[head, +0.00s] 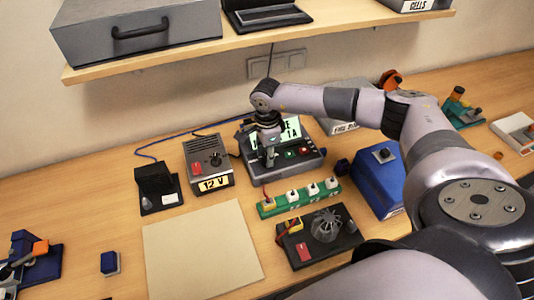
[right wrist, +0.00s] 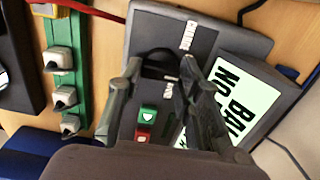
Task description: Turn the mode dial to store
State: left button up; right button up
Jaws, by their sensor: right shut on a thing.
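A grey device (head: 312,165) with a lit pale-green screen (head: 292,130) stands on the table. The screen text is partly hidden by my arm; in the right wrist view the lit screen (right wrist: 235,100) reads "NO" and "BA". My right gripper (head: 270,163) points down at the left part of the device's panel. In the right wrist view its fingers (right wrist: 158,72) straddle a dark round part that looks like the mode dial (right wrist: 160,62), and the gripper is shut on it. The pointer is hard to make out. My left gripper is not seen.
Green (right wrist: 145,115) and red (right wrist: 142,133) buttons sit beside the dial. A green strip with several white switches (head: 298,197) stands in front. A 12 V supply (head: 208,160) is at left, a blue box (head: 378,180) at right. A beige mat (head: 200,250) lies clear.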

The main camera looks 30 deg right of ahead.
jog(key=shift+f+m+b, duration=0.1)
jog(key=shift+m+b, duration=0.6)
jog(key=shift+m, duration=0.2)
jog(key=m+b, duration=0.2)
jog(key=m, duration=0.1)
jog(key=shift+m, duration=0.3)
jog(key=m+b, duration=0.2)
jog(key=m, duration=0.2)
jog(key=shift+m+b, duration=0.55)
jog(key=shift+m, duration=0.65)
jog(key=o, duration=1.1)
jog(key=shift+o, duration=0.2)
